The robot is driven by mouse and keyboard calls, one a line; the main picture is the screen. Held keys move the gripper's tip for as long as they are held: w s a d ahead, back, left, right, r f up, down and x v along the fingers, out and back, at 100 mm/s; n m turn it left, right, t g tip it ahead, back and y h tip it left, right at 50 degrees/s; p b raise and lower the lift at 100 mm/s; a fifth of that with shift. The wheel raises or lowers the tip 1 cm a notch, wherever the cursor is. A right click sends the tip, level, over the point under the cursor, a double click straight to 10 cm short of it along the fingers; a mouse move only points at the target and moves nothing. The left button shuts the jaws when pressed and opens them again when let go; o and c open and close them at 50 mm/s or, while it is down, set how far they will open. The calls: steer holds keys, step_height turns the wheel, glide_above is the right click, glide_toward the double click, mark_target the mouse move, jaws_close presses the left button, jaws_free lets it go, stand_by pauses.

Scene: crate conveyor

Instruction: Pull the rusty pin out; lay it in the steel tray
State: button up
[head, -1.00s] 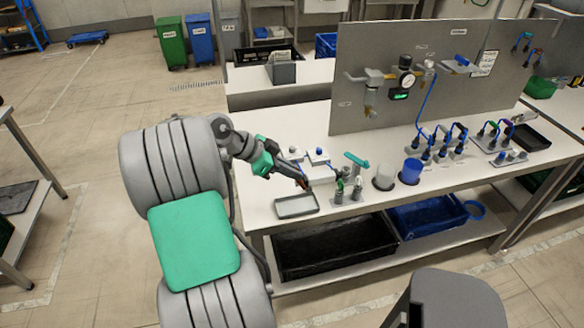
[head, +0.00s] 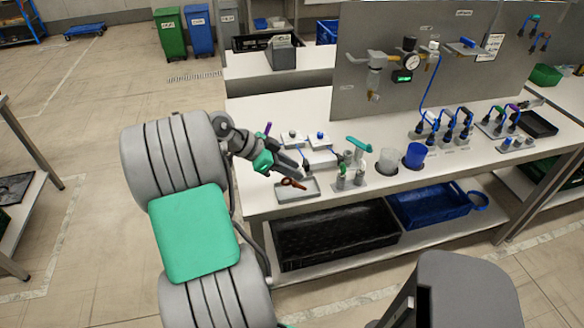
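The rusty pin (head: 293,184) is orange-brown with a looped end. It shows out of any fitting, over the steel tray (head: 310,193); I cannot tell whether it rests in the tray or hangs just above it. The tray is small, grey and shallow, at the front edge of the bench. My gripper (head: 300,174) is above the tray, with its tips close to the pin. The fingers are too small and blurred to show whether they are shut on it.
A fixture with a teal handle (head: 358,145) stands just right of the tray. Grey blocks with knobs (head: 292,138) lie behind my gripper. An upright panel (head: 440,75) rises behind.

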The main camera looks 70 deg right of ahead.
steer(key=shift+o, duration=0.3)
steer(key=v, duration=0.8)
steer(key=shift+f, duration=0.1)
